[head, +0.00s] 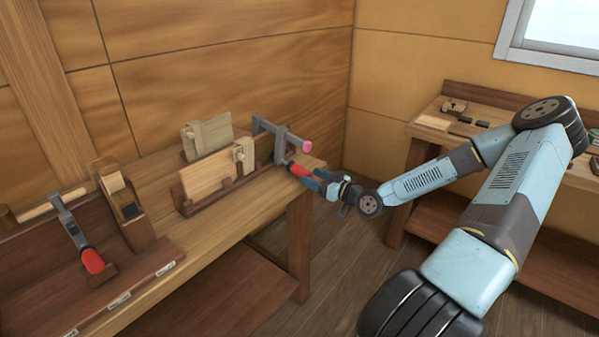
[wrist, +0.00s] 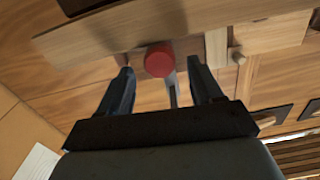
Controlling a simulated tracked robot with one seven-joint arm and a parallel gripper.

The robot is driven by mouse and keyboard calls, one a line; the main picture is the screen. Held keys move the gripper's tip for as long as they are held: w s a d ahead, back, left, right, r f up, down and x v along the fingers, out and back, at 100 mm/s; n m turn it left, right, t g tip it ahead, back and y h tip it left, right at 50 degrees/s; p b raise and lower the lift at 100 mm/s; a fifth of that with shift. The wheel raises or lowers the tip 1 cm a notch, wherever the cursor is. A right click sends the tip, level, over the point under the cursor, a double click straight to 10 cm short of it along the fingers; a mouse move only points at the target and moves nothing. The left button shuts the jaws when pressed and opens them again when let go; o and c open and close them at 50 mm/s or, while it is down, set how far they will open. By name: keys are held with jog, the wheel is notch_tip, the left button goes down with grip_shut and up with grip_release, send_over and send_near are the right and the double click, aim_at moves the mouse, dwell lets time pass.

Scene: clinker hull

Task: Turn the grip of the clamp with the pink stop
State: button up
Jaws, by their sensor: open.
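The clamp (head: 287,134) with the pink stop (head: 307,146) is at the right end of the workbench, mounted by a wooden stand with boards. Its red grip (head: 298,170) points toward my gripper. In the wrist view the red grip (wrist: 159,60) shows end-on between my two fingertips. My gripper (head: 309,176) is open, one finger on each side of the grip; in the wrist view its fingers (wrist: 161,80) show gaps to the red end. I cannot tell how far the fingers reach along the grip.
A second clamp with a red grip (head: 93,261) lies in a tray at the left, beside a wooden plane (head: 122,205). Boards (head: 213,174) stand in the rack near the gripper. Another bench (head: 429,122) stands at the right.

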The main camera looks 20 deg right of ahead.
aim_at(300, 171)
jog(key=x, duration=0.6)
jog(key=shift+w+a, duration=0.15)
jog(key=shift+w, duration=0.15)
jog(key=c, duration=1)
jog(key=shift+m, duration=0.6)
jog(key=o, duration=1)
jog(key=v, duration=1.3)
jog(key=shift+s+d, duration=0.2)
jog(key=shift+d, duration=0.1)
